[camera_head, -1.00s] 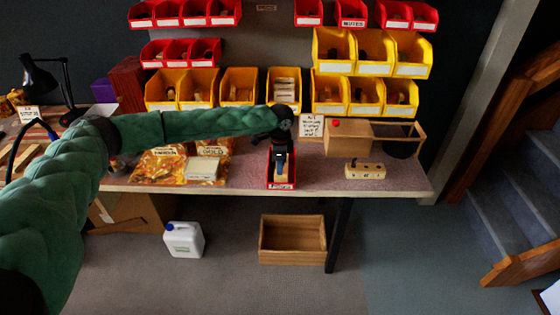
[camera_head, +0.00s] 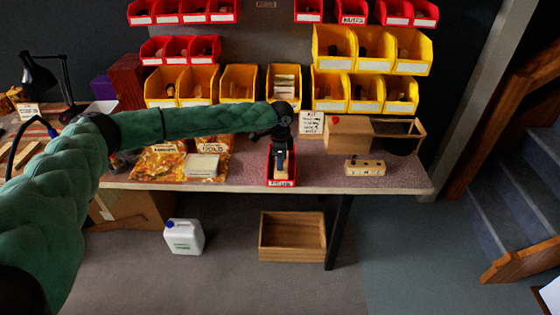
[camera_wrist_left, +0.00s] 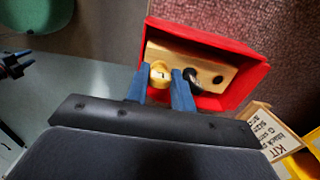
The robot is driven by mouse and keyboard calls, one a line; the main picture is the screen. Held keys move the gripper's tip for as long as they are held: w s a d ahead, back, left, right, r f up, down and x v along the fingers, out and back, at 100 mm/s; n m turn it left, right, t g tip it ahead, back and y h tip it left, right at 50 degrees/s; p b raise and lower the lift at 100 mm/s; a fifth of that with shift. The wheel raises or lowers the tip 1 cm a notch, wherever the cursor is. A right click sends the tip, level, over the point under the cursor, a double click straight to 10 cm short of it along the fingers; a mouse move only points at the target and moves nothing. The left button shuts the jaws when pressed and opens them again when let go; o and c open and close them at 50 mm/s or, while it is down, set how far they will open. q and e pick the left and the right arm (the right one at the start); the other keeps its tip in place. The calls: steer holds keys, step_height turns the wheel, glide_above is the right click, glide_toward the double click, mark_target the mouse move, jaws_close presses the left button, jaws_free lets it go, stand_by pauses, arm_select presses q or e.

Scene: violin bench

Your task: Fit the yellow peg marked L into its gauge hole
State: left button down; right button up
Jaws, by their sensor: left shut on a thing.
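The yellow peg (camera_wrist_left: 160,74), with a dark mark on its top, sits between the blue fingers of my left gripper (camera_wrist_left: 160,80). The gripper is shut on it. In the head view the left gripper (camera_head: 281,150) points down over a red bin (camera_head: 282,182) at the bench's front edge. The bin (camera_wrist_left: 246,92) holds a wooden block (camera_wrist_left: 205,62) with a black peg (camera_wrist_left: 193,80) beside the right finger and a dark hole further right. I cannot tell whether the yellow peg touches the block. A pale wooden gauge block (camera_head: 365,168) with marked holes stands to the right on the bench.
Behind the gauge block is a wooden box with a frame (camera_head: 350,134). A sign (camera_head: 311,124) stands behind the red bin. Bags (camera_head: 160,165) lie to the left. Yellow bins (camera_head: 283,84) line the back. The bench top (camera_head: 318,178) between red bin and gauge block is clear.

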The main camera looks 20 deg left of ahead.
arm_select(q)
steer(key=shift+r+p, duration=0.6)
steer(key=shift+p, duration=0.2)
stand_by(0.9)
steer(key=shift+r, duration=0.1)
steer(key=shift+r+p, duration=1.65)
steer(key=shift+p, duration=0.25)
step_height(320, 180, up, 7)
steer(key=p, duration=0.6)
stand_by(0.4)
